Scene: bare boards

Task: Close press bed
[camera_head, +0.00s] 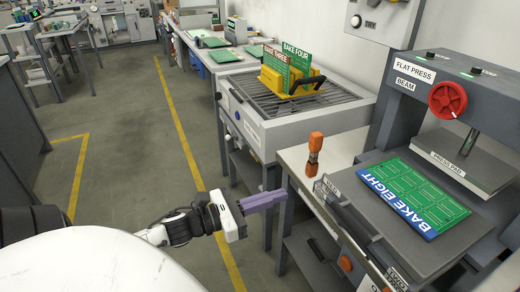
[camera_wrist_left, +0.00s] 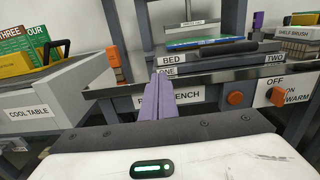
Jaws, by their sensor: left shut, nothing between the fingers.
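The flat press (camera_head: 445,85) stands at the right, with a red wheel and a press pad (camera_head: 467,160) raised above its bed. The press bed (camera_head: 366,200) is a grey plate extending forward from under the pad. A green board labelled BAKE EIGHT (camera_head: 413,195) lies on it. In the left wrist view the bed's front (camera_wrist_left: 205,55) carries a BED label and a dark handle bar (camera_wrist_left: 228,48). My left gripper (camera_head: 280,195), with purple fingers, is shut and empty, left of the bench and apart from the bed. Its fingers (camera_wrist_left: 158,90) point towards the bed's left end in the wrist view. My right gripper is not in view.
The cool table (camera_head: 270,130) left of the press holds a yellow rack (camera_head: 290,82) with boards. An orange-handled tool (camera_head: 315,150) stands on the bench beside the bed. Orange knobs (camera_wrist_left: 235,98) stick out of the bench front. Floor left of the bench is clear.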

